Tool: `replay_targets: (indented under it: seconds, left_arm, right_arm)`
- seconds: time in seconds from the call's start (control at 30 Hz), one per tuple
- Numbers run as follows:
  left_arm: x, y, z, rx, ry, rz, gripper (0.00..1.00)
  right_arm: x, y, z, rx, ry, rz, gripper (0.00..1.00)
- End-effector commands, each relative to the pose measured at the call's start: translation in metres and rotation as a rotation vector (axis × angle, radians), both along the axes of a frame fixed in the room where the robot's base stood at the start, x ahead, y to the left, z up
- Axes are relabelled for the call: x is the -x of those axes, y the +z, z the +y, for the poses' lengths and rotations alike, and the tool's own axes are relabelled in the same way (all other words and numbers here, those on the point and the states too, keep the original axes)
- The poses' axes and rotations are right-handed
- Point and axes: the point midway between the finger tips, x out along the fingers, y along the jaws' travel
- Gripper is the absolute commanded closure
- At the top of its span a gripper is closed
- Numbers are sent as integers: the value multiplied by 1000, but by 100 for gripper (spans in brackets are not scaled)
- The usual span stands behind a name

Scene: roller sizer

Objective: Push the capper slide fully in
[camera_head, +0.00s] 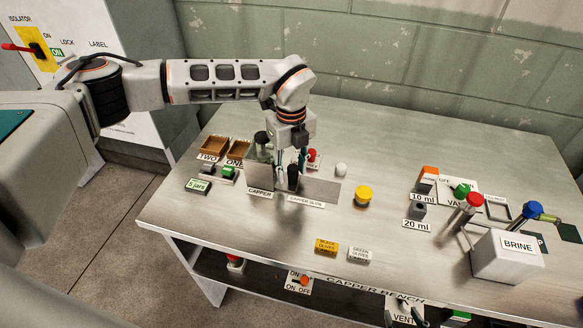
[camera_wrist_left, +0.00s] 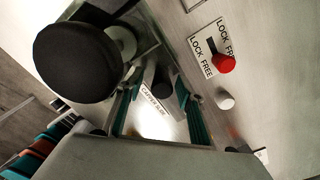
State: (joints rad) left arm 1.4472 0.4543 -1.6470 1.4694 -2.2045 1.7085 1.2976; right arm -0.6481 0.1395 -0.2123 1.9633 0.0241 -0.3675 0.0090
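The capper slide (camera_head: 318,190) is a flat metal plate on the bench, with its label in front. A dark upright handle (camera_head: 293,177) stands on it; in the left wrist view the handle (camera_wrist_left: 163,82) shows beside the slide label. My left gripper (camera_head: 292,160) points down above the handle. In the left wrist view its teal-padded fingers (camera_wrist_left: 160,105) are apart, one on each side of the handle, with visible gaps. I cannot tell how low the fingertips reach. The capper's grey body (camera_head: 260,176) is left of the handle. My right gripper is not in view.
A red lock lever (camera_wrist_left: 224,63) sits on a LOCK/FREE plate, near a white knob (camera_wrist_left: 226,102). A large black knob (camera_wrist_left: 78,62) is close to the wrist camera. A yellow button (camera_head: 363,194) is right of the slide. Brown bins (camera_head: 214,146) stand behind left.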

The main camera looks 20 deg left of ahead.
Motion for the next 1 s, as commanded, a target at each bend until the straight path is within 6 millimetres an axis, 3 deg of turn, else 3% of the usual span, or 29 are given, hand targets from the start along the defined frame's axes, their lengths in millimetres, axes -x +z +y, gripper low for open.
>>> replay_targets:
  seconds: [0.27, 0.5, 0.7, 1.0]
  left_arm:
    - [-1, 13, 0, 1, -1, -2, 62]
    - [-2, 53, 0, 2, 1, -6, 62]
    - [-1, 73, 0, 1, 2, -2, 62]
    - [0, 81, 1, -1, 1, -1, 62]
  right_arm:
    - [1, -2, -1, 4, 1, 3, 60]
    - [1, -1, 0, 1, 0, 2, 60]
    - [1, -1, 0, 1, 0, 2, 60]
    - [1, -1, 0, 0, 1, 2, 60]
